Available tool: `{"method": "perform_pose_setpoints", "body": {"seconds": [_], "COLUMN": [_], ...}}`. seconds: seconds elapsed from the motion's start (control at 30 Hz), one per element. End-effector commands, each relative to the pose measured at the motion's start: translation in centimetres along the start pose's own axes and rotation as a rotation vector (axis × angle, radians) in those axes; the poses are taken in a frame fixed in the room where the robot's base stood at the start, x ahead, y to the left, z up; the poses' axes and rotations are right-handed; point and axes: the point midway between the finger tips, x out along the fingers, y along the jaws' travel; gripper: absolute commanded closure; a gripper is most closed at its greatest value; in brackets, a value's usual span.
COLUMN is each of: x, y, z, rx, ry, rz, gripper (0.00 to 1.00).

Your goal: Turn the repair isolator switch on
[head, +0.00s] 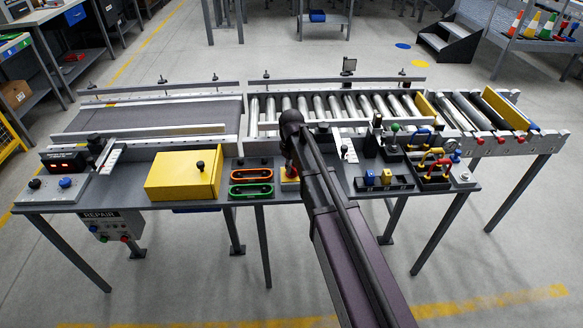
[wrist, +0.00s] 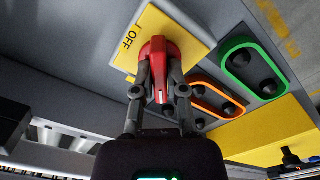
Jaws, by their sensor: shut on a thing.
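The isolator switch is a red rotary handle (wrist: 158,50) on a yellow plate (wrist: 168,22) in the wrist view. Printed letters reading "OFF" show on the plate beside the handle. My gripper (wrist: 160,88) has its two fingers closed on either side of the red handle's grip, touching it. The handle's grip points toward the bottom of the wrist view. In the head view the yellow plate (head: 289,185) and a bit of red show at the console's middle, largely hidden behind my arm. The gripper's fingertips are hard to make out there.
Green (head: 251,174) and orange (head: 250,190) framed button pairs lie just left of the switch. A yellow box (head: 183,175) stands further left. Blue and yellow blocks and several coloured handles stand to the right. Conveyor rollers (head: 330,108) run behind. A REPAIR box (head: 112,225) hangs below the console.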

Motion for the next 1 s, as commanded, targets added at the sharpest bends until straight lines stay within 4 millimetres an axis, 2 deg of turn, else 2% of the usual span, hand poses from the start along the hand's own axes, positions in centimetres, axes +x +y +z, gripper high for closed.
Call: {"method": "perform_pose_setpoints", "body": {"seconds": [0.6,1.0], "x": [0.04,0.05], "y": [-0.09,-0.1], "z": [0.12,0.14], "rx": [0.546,0.691], "ry": [-0.002,-0.002], "rz": [-0.001,-0.001], "gripper": [1.0,1.0]}}
